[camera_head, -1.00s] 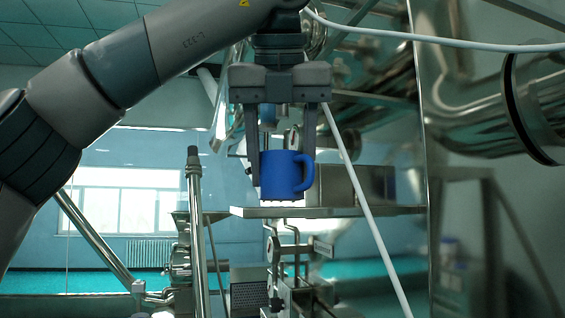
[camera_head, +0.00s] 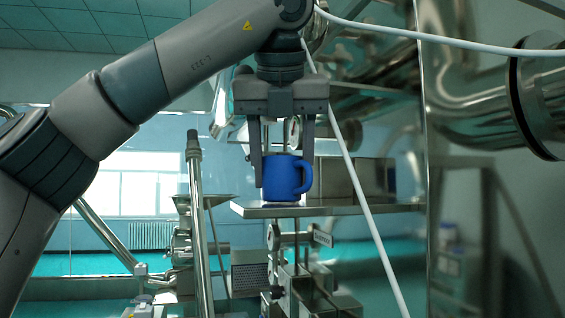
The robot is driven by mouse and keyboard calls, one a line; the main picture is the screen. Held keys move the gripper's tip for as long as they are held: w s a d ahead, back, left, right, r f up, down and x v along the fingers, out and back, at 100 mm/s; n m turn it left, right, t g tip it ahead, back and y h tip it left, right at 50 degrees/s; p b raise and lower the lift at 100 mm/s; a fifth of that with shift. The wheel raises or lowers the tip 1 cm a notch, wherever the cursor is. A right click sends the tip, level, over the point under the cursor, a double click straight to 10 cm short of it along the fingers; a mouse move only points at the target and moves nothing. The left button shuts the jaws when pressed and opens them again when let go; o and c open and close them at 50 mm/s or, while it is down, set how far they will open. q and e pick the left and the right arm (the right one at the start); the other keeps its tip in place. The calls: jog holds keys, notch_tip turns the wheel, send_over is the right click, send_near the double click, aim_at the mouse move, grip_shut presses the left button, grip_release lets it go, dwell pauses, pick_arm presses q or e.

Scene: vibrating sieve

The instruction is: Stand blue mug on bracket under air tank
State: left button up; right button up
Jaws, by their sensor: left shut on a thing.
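The blue mug (camera_head: 281,179) is upright, with its handle to the right. My left gripper (camera_head: 283,168) comes down from above and is shut on the mug, one finger on each side. The bracket (camera_head: 375,210) is a flat metal shelf that runs to the right below the mug. The mug's base is at the shelf's top surface near its left end; I cannot tell if it touches. A boxy metal body (camera_head: 335,178) stands behind and right of the mug; I cannot tell if it is part of the air tank. My right gripper is out of view.
A white hose (camera_head: 352,165) slants down just right of the mug, across the shelf. A metal post (camera_head: 196,220) stands to the left. Valves and fittings (camera_head: 290,262) lie below the shelf. A large shiny pipe (camera_head: 470,110) is at the right.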

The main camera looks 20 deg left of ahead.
pick_arm(q)
jog(key=shift+s, duration=0.15)
jog(key=shift+f, duration=0.15)
jog(key=o, duration=1)
jog(key=shift+o, duration=0.2)
jog(key=shift+r, duration=0.25)
jog(key=shift+d, duration=0.1)
jog(key=shift+s+r, duration=0.15)
jog(key=shift+r, duration=0.2)
jog(key=b+v, duration=0.1)
jog(key=v, duration=1)
